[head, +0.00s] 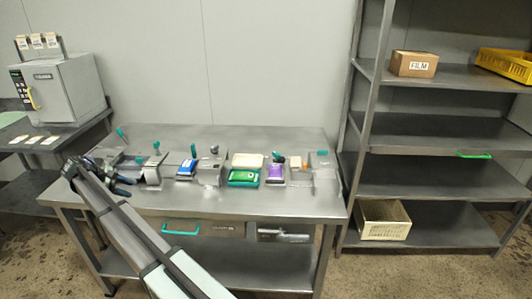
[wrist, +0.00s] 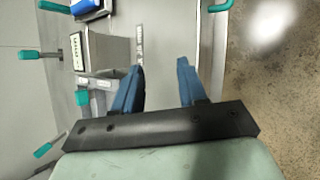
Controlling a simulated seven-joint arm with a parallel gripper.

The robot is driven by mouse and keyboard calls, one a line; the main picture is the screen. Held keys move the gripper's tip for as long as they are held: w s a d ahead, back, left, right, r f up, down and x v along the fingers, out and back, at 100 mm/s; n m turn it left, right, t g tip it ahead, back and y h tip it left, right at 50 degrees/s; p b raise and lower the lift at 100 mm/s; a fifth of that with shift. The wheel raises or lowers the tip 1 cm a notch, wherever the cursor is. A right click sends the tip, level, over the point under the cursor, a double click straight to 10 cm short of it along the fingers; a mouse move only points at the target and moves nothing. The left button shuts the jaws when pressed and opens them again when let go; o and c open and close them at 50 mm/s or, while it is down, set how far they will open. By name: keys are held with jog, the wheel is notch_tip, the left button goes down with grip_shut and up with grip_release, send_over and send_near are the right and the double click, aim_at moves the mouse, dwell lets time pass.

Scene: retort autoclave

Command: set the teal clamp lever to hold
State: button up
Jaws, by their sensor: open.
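Several levers with teal grips stand along the steel table; I cannot tell which is the clamp lever, or read its hold mark. In the head view one teal lever (head: 122,133) rises at the back left, and another teal lever (head: 156,146) stands on a steel block right of my gripper. My gripper (head: 117,182) is over the table's left front, open and empty. In the wrist view its blue fingers (wrist: 160,66) are spread above bare steel by the front edge. Teal grips (wrist: 82,98), (wrist: 28,55) and (wrist: 42,150) lie left of the fingers, apart from them.
A blue pack (head: 187,167), a steel block (head: 210,170), a green tray (head: 243,177) and a purple pack (head: 275,171) stand further right on the table (head: 325,208). A grey autoclave (head: 60,90) is at left, a shelf rack (head: 440,75) at right.

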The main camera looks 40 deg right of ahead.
jog(key=w+d+r+m+y, duration=0.1)
jog(key=d+r, duration=0.2)
jog(key=d, duration=0.3)
jog(key=w+d+r+y, duration=0.1)
jog(key=w+d+r, duration=0.1)
jog(key=d+r, duration=0.3)
jog(key=m+t+y, duration=0.4)
jog(key=m+y, duration=0.2)
jog(key=m, duration=0.2)
send_near(276, 153)
jog(key=x, duration=0.8)
jog(key=shift+f, duration=0.35)
grip_shut()
